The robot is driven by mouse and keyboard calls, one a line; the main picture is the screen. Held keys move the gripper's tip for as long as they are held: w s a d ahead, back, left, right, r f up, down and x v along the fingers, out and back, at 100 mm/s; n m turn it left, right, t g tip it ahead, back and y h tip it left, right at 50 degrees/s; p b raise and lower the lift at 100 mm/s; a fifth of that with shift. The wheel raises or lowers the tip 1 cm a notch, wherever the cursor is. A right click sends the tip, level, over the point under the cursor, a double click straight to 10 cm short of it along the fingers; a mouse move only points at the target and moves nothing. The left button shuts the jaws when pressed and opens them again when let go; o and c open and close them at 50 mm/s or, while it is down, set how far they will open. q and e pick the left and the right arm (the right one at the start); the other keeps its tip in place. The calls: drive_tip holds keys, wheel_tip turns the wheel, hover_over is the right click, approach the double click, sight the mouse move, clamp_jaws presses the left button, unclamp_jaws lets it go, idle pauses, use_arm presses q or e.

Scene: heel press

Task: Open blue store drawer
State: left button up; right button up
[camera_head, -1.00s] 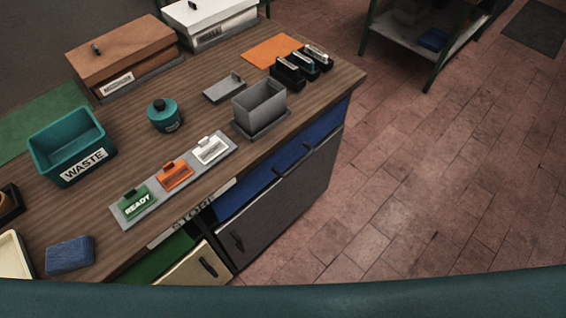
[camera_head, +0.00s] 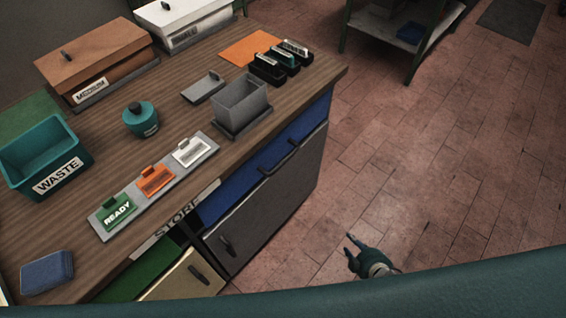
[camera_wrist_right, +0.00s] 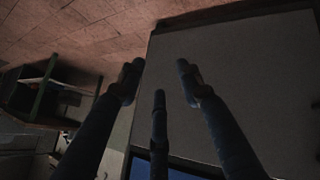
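A STORE label (camera_head: 176,222) is on the counter edge. My right gripper (camera_head: 351,250) is over the floor, right of the cabinet and apart from it. In the right wrist view its fingers (camera_wrist_right: 159,85) are spread and empty before a grey panel (camera_wrist_right: 235,75) with a blue strip (camera_wrist_right: 170,172). My left gripper is not in view.
A cream front (camera_head: 185,280) with a handle is at the cabinet's left, beside a green section (camera_head: 135,272). The counter holds a waste bin (camera_head: 45,160), a grey box (camera_head: 242,102) and colored tags. Floor (camera_head: 440,170) right of the cabinet is clear.

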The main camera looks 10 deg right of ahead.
drive_tip(key=w+a+r+n+t+y+b, duration=0.1)
drive_tip(key=w+a+r+n+t+y, duration=0.1)
drive_tip(key=w+r+n, duration=0.4)
drive_tip(key=n+y+b, duration=0.3)
drive_tip(key=n+y, duration=0.5)
drive_tip(key=n, duration=0.3)
approach(287, 160)
use_arm(q)
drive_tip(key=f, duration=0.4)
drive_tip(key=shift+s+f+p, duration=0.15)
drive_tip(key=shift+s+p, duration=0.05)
drive_tip(key=shift+p, duration=0.2)
use_arm(e)
drive_tip(key=shift+t, duration=0.4)
drive_tip(key=x, duration=1)
drive_tip(key=shift+w+a+f, duration=0.1)
drive_tip(key=shift+a+f, duration=0.2)
drive_tip(key=shift+c, duration=0.3)
clamp_jaws()
